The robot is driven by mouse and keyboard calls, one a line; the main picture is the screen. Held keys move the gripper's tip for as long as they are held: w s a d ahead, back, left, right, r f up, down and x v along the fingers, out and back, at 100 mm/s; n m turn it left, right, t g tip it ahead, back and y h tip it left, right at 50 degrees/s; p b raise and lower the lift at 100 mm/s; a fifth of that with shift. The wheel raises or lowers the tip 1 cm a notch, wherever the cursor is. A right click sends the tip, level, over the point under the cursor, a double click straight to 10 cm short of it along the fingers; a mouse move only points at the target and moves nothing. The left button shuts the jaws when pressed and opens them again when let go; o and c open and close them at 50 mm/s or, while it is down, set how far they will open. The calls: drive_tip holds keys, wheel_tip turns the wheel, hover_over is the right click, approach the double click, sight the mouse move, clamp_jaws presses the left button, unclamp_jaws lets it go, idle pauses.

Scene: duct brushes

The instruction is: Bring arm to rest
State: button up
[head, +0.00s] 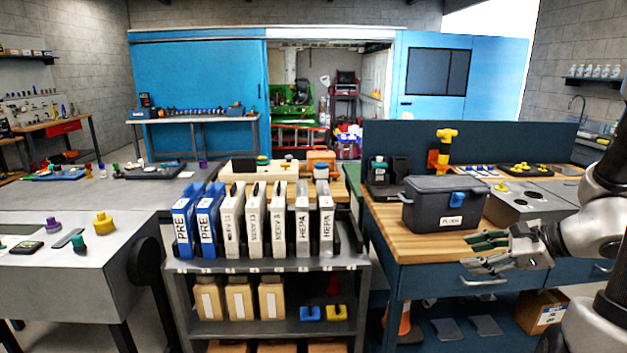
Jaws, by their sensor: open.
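My gripper (478,254) is at the right of the head view, at the end of my white and dark arm. Its fingers point left and are apart, with nothing seen between them. It shows in front of the wooden workbench (402,248) and its blue drawer fronts, below and to the right of a dark lidded box (440,208) with a blue latch. Whether it touches the bench cannot be told. The upper arm runs out of the frame at the right edge.
A grey shelf cart (265,264) holding upright labelled filters (255,222) stands in the centre. A grey workbench (60,285) with knobs is at left. An orange cone (404,325) and a cardboard box (540,312) are under the right bench. A yellow-topped fixture (444,150) stands behind the dark box.

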drive_tip(key=s+d+r+n+g+h, duration=0.1)
drive_tip(key=s+r+n+g+h, duration=0.15)
drive_tip(key=s+n, duration=0.5)
drive_tip(key=s+r+n+g+h, duration=0.2)
drive_tip(key=s+n+g+h, duration=0.15)
drive_tip(key=s+n, duration=0.4)
wheel_tip(320, 180, up, 9)
drive_tip(key=a+n+t+h, duration=0.1)
drive_tip(key=n+t, duration=0.1)
drive_tip(key=n, duration=0.4)
drive_tip(key=shift+a+n+h, duration=0.2)
drive_tip(key=shift+n+h, duration=0.1)
drive_tip(key=shift+n, duration=0.1)
drive_tip(key=shift+f, duration=0.1)
